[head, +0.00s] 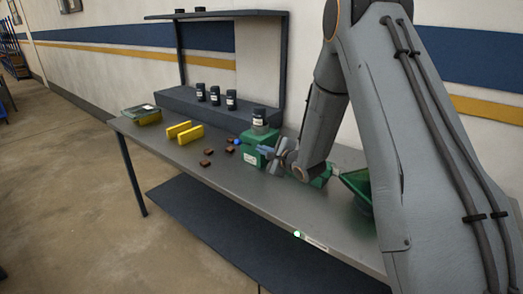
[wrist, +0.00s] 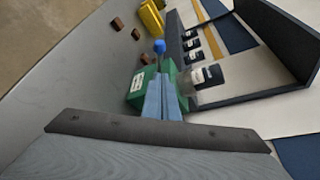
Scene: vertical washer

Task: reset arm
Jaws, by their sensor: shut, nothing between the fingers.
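My gripper (head: 264,149) is shut and empty, its light blue fingers together. In the head view it is just in front of a green box (head: 250,160) with a white label on the table (head: 225,182). In the wrist view the fingers (wrist: 167,68) overlap the green box (wrist: 137,88); I cannot tell if they touch it. A small blue ball-like part (wrist: 158,46) shows beyond the fingertips. A dark-lidded jar (head: 259,118) stands at the green box. My arm hides part of the table's right side.
A dark shelf (head: 215,106) with several dark-lidded jars stands at the back. Yellow blocks (head: 190,134), several small brown blocks (head: 207,151) and a green-and-yellow tray (head: 141,114) lie to the left. A green bin (head: 356,184) is at right. The table's front left is clear.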

